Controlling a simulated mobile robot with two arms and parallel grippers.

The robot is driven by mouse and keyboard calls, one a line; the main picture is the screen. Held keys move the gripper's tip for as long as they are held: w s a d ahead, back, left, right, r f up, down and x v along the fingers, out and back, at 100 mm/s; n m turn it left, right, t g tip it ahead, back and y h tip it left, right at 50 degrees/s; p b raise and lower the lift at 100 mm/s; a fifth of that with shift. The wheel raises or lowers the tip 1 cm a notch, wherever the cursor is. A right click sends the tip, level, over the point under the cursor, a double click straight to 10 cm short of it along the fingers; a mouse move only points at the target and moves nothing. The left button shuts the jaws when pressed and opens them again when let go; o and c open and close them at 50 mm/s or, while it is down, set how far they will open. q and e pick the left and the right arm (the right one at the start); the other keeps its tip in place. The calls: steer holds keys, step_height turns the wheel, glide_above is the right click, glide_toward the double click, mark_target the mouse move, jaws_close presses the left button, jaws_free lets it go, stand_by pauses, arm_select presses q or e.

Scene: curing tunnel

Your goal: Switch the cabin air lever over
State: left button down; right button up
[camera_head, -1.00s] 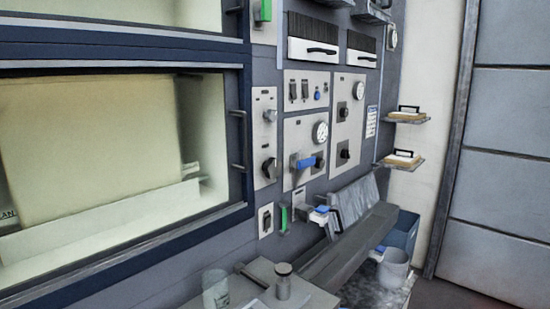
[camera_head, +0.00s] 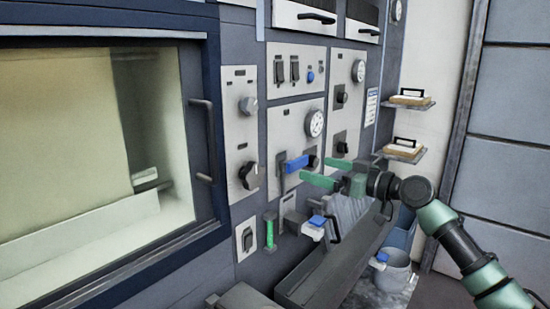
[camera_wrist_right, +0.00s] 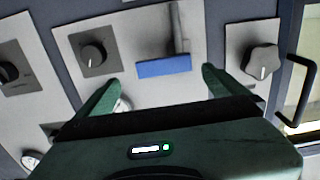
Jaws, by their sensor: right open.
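The lever with a blue grip (camera_head: 296,163) is on the pale wall panel, left of the round gauge (camera_head: 315,123). Its grip lies roughly level and sticks out to the right of a grey upright stem (camera_head: 281,172). My right gripper (camera_head: 319,173) is open and empty, in front of the panel and just right of the blue grip in the head view. In the right wrist view the blue grip (camera_wrist_right: 163,67) lies across the gap between the green fingertips (camera_wrist_right: 160,77), a little beyond them. I see no contact. My left gripper is not in view.
Dark knobs (camera_head: 248,175) and switches (camera_head: 286,70) are on the panels around the lever. A green-handled fitting (camera_head: 269,232) is lower left. A grey trough (camera_head: 320,265) runs below. A framed window with a handle (camera_head: 202,140) is at left; small shelves (camera_head: 405,148) are at right.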

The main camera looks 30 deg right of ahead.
mark_target(300, 162)
steer(key=shift+w+a+r+p, duration=0.45)
steer(key=shift+a+r+p, duration=0.05)
steer(key=shift+r, duration=0.05)
steer(key=p+x, duration=0.2)
steer(key=x, duration=0.3)
steer(key=shift+w+f, duration=0.1)
steer(key=shift+w, duration=0.05)
steer(key=shift+w+a+f+p, duration=0.15)
steer(key=shift+w+a+p, duration=0.15)
steer(key=shift+w, duration=0.15)
steer(key=c, duration=2)
